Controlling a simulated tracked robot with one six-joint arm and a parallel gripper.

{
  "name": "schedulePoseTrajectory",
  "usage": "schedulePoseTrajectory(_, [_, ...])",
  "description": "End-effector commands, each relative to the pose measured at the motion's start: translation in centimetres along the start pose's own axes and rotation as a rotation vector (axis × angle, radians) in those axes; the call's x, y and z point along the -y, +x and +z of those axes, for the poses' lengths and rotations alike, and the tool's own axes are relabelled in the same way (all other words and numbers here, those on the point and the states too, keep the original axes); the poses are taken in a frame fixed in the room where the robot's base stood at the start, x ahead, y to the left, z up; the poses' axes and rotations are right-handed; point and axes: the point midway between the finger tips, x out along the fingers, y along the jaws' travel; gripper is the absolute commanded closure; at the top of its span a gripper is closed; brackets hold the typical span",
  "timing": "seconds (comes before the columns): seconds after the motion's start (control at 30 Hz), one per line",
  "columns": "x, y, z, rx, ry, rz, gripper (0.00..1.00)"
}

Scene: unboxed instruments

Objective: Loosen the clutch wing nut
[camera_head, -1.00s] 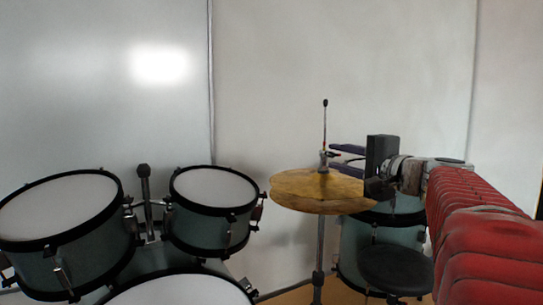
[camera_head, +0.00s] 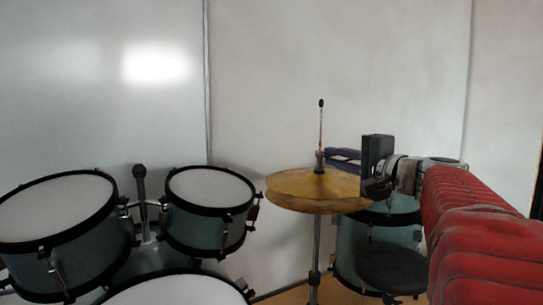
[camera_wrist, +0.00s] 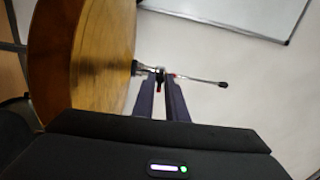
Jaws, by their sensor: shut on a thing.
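The hi-hat's brass cymbals (camera_head: 300,188) sit on a stand, with a thin upright rod (camera_head: 321,125) rising above them to a black tip. The clutch (camera_head: 319,161) is on the rod just above the cymbals. In the wrist view, the cymbals (camera_wrist: 100,60) stand edge-up at the left and the rod (camera_wrist: 200,80) points right. My gripper (camera_head: 328,158) reaches in from the right, just above the cymbals. In the wrist view, my gripper (camera_wrist: 160,77) is shut on the small wing nut (camera_wrist: 160,74) at the clutch. The fingertips partly hide the nut.
Tom drums (camera_head: 65,205) (camera_head: 210,190) stand at the left, with a larger drum (camera_head: 175,290) in front. A floor tom (camera_head: 375,235) and a black stool (camera_head: 390,268) are below my arm. A pale wall is behind.

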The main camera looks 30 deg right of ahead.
Motion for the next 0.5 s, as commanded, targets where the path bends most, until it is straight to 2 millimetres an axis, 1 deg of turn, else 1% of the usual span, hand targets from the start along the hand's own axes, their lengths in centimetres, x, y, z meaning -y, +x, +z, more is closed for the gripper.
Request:
schedulePoseTrajectory(0.4, [-0.13,0.01,-0.04,0.001,-0.315,0.002,1.00])
schedulePoseTrajectory(0.5, [-0.13,0.00,-0.05,0.001,-0.365,0.002,1.00])
